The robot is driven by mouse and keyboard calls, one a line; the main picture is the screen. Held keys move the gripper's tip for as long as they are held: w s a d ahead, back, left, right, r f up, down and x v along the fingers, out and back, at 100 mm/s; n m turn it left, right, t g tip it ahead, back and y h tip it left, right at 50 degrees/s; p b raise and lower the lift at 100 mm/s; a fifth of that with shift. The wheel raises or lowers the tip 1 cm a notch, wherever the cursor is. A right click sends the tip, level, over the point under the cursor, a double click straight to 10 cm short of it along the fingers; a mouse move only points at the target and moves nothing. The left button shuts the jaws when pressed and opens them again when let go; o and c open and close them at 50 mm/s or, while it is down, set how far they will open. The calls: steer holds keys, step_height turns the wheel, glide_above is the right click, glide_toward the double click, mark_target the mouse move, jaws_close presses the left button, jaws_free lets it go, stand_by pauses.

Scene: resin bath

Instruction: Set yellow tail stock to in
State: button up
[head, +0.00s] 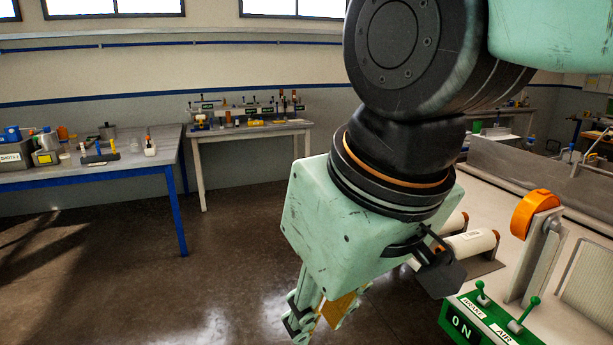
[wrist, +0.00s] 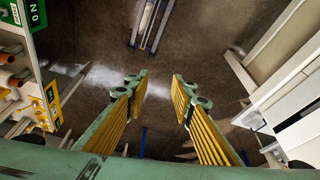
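My gripper (head: 318,322) hangs over the open floor to the left of the machine bench in the head view. In the wrist view its two yellow-padded fingers (wrist: 160,88) stand apart with only floor between them, so it is open and empty. I cannot pick out a yellow tail stock for certain. A yellow panel with a dark marking (wrist: 53,97) shows at the left edge of the wrist view, well to the left of the fingers. A tail stock may be hidden behind my arm in the head view.
A green panel (head: 478,322) with "ON", "BRAKE" and "AIR" levers stands at lower right, near an orange wheel (head: 534,212). White rolls (head: 470,245) lie behind my wrist. Two benches, one blue-legged (head: 155,165), stand at the left and back. The floor between is clear.

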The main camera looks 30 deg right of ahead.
steer(key=shift+o, duration=0.9)
steer(key=w+d+r+g+h+p, duration=0.1)
steer(key=w+d+g+h, duration=0.15)
steer(key=w+d, duration=1.05)
steer(key=w+d+n+g+h+p, duration=0.15)
steer(key=w+d+h, duration=0.25)
steer(key=w+d, duration=0.9)
steer(key=w+d+r+g+h, duration=0.15)
steer(key=w+d+h, duration=0.4)
steer(key=d, duration=1.25)
steer(key=w+d+f+n+h+p, duration=0.1)
steer(key=w+d+f+h, duration=0.1)
steer(key=w+d+f, duration=0.5)
steer(key=w+d+f+n+h, duration=0.2)
steer(key=w+d+f, duration=0.5)
steer(key=d, duration=0.8)
steer(key=w+d+f+n+h+p, duration=0.1)
steer(key=w+d+f+n+h, duration=0.1)
steer(key=w+d+f, duration=0.5)
steer(key=d+f+t, duration=0.1)
steer(key=d+f, duration=0.1)
steer(key=d, duration=0.2)
steer(key=shift+w+f+p, duration=0.3)
steer(key=shift+w+f, duration=0.05)
steer(key=shift+f, duration=0.05)
steer(key=shift+d, duration=0.15)
